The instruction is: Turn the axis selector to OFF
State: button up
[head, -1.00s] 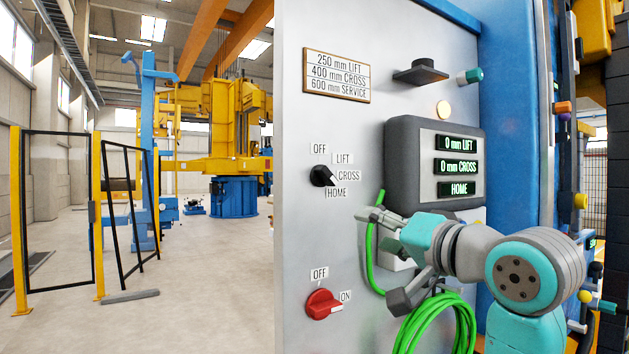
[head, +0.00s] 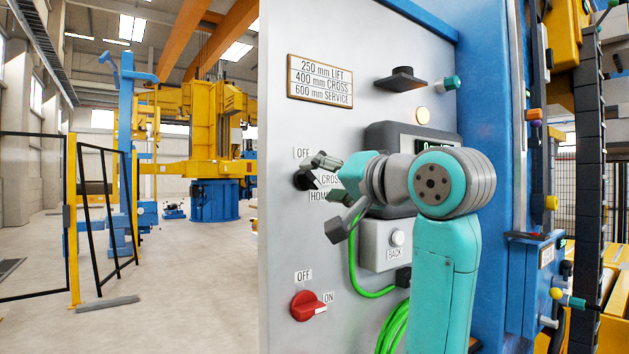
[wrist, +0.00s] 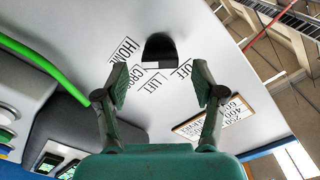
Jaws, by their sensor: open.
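The axis selector is a black knob (head: 304,180) on the grey panel, partly behind my gripper in the head view. In the wrist view the knob (wrist: 160,46) stands at top centre, with OFF, LIFT, CROSS and HOME labels around its lower side. I cannot tell for sure which label it points at. My gripper (wrist: 160,80) is open and empty, facing the panel. The knob appears between and beyond its two fingertips, apparently not touched.
A red OFF/ON switch (head: 305,306) sits lower on the panel. A grey box with a BACK button (head: 397,238) and a green cable (head: 358,275) are close below my gripper. A dark display housing (head: 385,135) stands behind my arm.

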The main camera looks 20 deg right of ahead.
aim_at(308, 179)
jog(key=shift+x, duration=1.5)
jog(key=c, duration=1.1)
jog(key=shift+c, duration=0.2)
